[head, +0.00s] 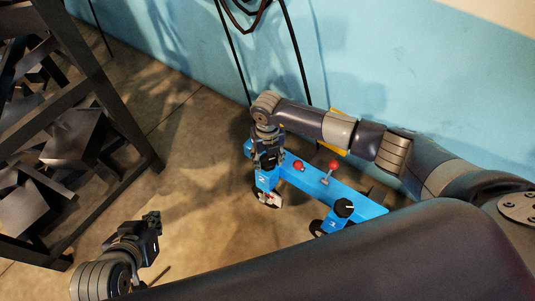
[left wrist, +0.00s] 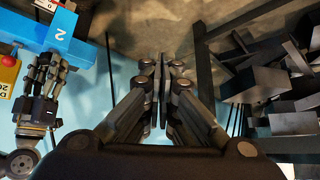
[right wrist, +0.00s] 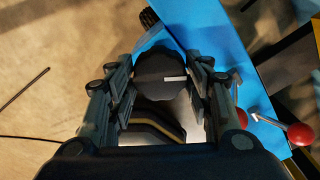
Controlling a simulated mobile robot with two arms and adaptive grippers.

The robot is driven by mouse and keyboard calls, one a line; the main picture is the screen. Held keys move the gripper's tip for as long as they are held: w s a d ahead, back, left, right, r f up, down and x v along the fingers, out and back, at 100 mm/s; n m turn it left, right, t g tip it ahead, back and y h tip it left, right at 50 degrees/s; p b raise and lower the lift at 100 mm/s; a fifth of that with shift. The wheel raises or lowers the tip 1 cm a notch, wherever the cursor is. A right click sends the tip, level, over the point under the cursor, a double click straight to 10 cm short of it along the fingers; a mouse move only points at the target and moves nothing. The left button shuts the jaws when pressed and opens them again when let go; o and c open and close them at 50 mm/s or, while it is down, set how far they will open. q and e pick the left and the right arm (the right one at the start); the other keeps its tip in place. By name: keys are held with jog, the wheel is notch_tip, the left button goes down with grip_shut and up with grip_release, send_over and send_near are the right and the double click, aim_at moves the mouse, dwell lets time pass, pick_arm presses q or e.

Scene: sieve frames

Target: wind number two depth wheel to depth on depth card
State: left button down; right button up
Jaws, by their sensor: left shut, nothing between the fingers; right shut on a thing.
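The blue implement frame (head: 345,190) stands on the floor. Its number two depth wheel is a black round knob with a white pointer line (right wrist: 160,78), over a blue block marked 2 (left wrist: 60,32). My right gripper (head: 268,162) is shut on this knob, a finger on each side; in the right wrist view the pointer line points right. My left gripper (head: 153,222) is shut and empty, well away from the frame; its closed fingers fill the middle of the left wrist view (left wrist: 160,68). A partly cut-off yellow card (left wrist: 6,78) shows there, its writing not fully readable.
Two red-knobbed levers (head: 333,165) (head: 298,165) rise from the frame. A second black knob (head: 343,208) sits at its near end. A dark metal rack (head: 110,100) with dark parts stands at left. Cables hang on the blue wall (head: 180,40). Open floor lies between rack and frame.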

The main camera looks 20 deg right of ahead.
jog(key=m+p, duration=0.1)
jog(key=m, duration=0.1)
jog(key=shift+r+m, duration=0.1)
jog(key=shift+m, duration=0.2)
jog(key=shift+m+p, duration=0.3)
jog(key=shift+p, duration=0.1)
pick_arm(q)
jog(key=s+a+g+y, duration=0.1)
jog(key=s+g, duration=0.3)
jog(key=s, duration=0.4)
jog(key=shift+a+f+p, duration=0.4)
jog(key=shift+a+f, duration=0.05)
jog(key=shift+a, duration=0.3)
pick_arm(e)
jog(key=shift+m, duration=0.8)
jog(key=o, duration=1)
jog(key=shift+o, duration=0.2)
